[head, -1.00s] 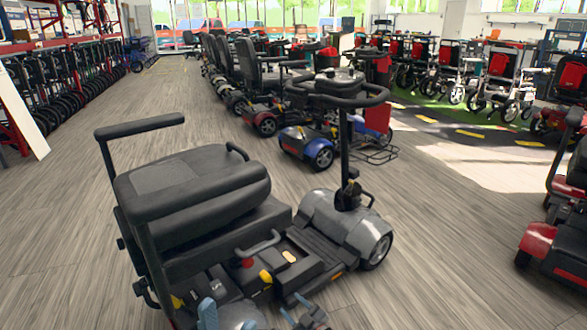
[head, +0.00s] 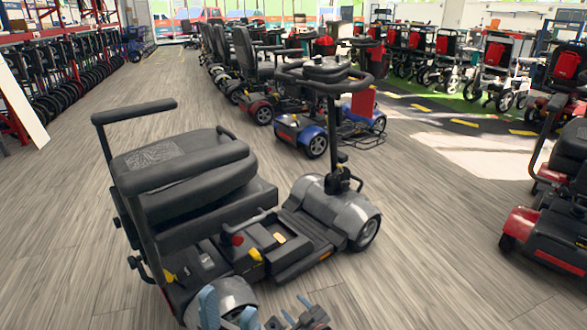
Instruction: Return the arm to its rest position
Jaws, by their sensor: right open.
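A grey and black mobility scooter (head: 283,236) stands close in front of me, with its folded black seat (head: 185,165) at left and its tiller and handlebar (head: 331,80) upright at right. My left gripper (head: 228,312) is at the bottom edge, in front of the scooter's rear wheel cover. Its two light-blue fingers stand apart with nothing seen between them. My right gripper (head: 298,314) is just to its right at the bottom edge, low beside the scooter's near side. It is open and looks empty. Most of both arms is out of frame.
A red and black scooter (head: 552,225) stands at the right edge. A blue scooter (head: 308,136) and a row of others stand behind. Wheelchairs (head: 75,70) line the left wall. The wooden floor (head: 55,225) is clear at left and at lower right (head: 430,265).

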